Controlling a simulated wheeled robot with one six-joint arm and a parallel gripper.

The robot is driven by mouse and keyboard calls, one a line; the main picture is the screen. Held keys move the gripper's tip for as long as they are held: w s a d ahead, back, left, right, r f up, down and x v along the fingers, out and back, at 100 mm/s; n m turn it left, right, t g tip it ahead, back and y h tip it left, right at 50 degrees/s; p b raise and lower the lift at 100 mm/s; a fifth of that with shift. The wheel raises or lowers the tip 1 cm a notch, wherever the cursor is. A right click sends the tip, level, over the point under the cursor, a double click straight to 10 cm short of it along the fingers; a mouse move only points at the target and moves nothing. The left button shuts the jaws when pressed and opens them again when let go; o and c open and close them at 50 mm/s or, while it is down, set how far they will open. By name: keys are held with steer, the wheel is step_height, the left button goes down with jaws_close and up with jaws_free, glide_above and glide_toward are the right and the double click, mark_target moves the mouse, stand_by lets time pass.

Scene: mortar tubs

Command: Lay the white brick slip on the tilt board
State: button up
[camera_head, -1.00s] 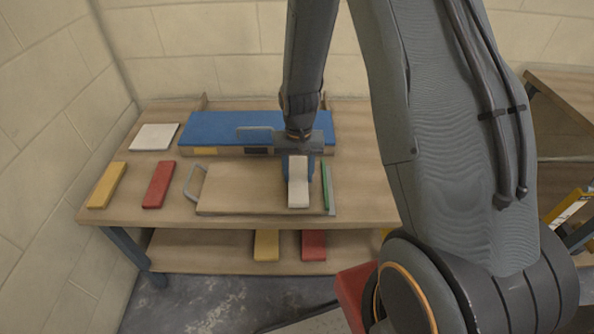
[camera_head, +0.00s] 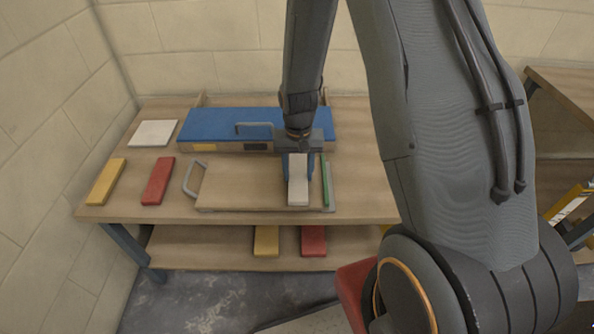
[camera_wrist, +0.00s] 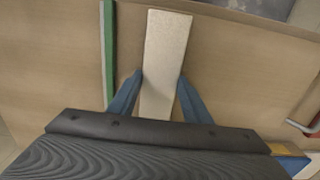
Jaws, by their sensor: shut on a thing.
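The white brick slip (camera_head: 298,186) is held lengthwise between the blue fingers of my gripper (camera_head: 298,170). It is over the right part of the wooden tilt board (camera_head: 245,188), just left of the green strip (camera_head: 325,183) along the board's right side. In the wrist view the slip (camera_wrist: 166,55) runs roughly parallel to the green strip (camera_wrist: 108,50), with a gap of bare board between them. My gripper (camera_wrist: 158,90) is shut on the slip's near end. I cannot tell whether the slip touches the board.
A blue-topped case (camera_head: 215,128) with a handle lies behind the board. A pale square tile (camera_head: 153,133), a yellow slip (camera_head: 106,182) and a red slip (camera_head: 158,181) lie to the left. The lower shelf holds another yellow slip (camera_head: 266,241) and red slip (camera_head: 314,241).

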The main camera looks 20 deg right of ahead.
steer(key=o, duration=1.4)
steer(key=shift+o, duration=0.2)
